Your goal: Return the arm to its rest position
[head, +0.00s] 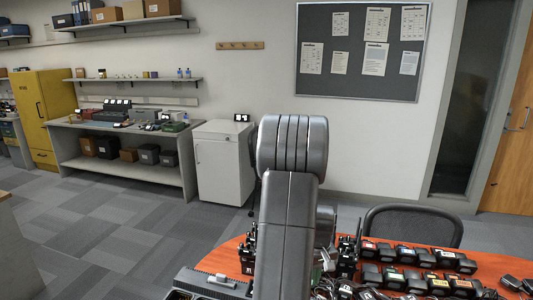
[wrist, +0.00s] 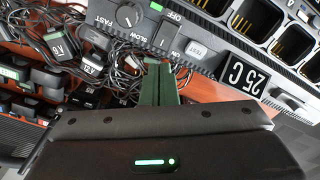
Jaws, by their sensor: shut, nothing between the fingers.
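My gripper (wrist: 158,85) shows in the wrist view as two dark green fingers pressed together, with nothing between them. It is above the red-brown table, close to a grey charger unit (wrist: 205,45) with a knob, a switch and a "25 C" display. In the head view my grey arm stands up in the middle and covers part of the table (head: 222,255). My gripper cannot be made out in that view.
Black cables and tagged adapters (wrist: 60,50) lie left of the fingers. Several battery packs (head: 420,255) stand in rows on the table's right part. A dark chair (head: 412,222) is behind it. Open carpet floor (head: 110,225) lies to the left.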

